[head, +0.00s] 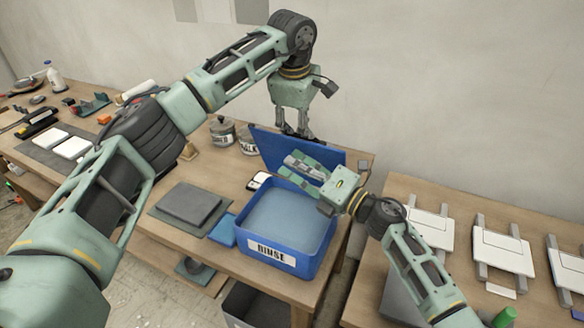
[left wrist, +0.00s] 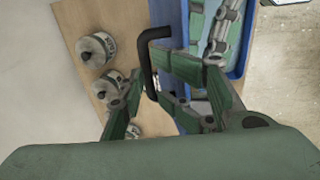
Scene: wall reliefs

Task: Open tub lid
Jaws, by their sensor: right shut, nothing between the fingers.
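The blue tub (head: 317,253), labelled RINSE, stands on the wooden bench. Its blue lid (head: 272,148) is raised and tilted up behind the opening. My left gripper (head: 296,135) is at the lid's upper edge. In the left wrist view, the lid's black handle (left wrist: 148,72) lies between the left fingertips (left wrist: 147,80); whether they clamp it is unclear. My right gripper (head: 292,164) is shut and empty, above the tub and in front of the lid's inner face. Part of the lid is hidden behind it.
Labelled pots (head: 222,131) stand left of the lid. A grey slab (head: 188,202) and a small blue block (head: 223,230) lie left of the tub. White panels (head: 503,247) lie on the right-hand bench. My left arm crosses above the bench.

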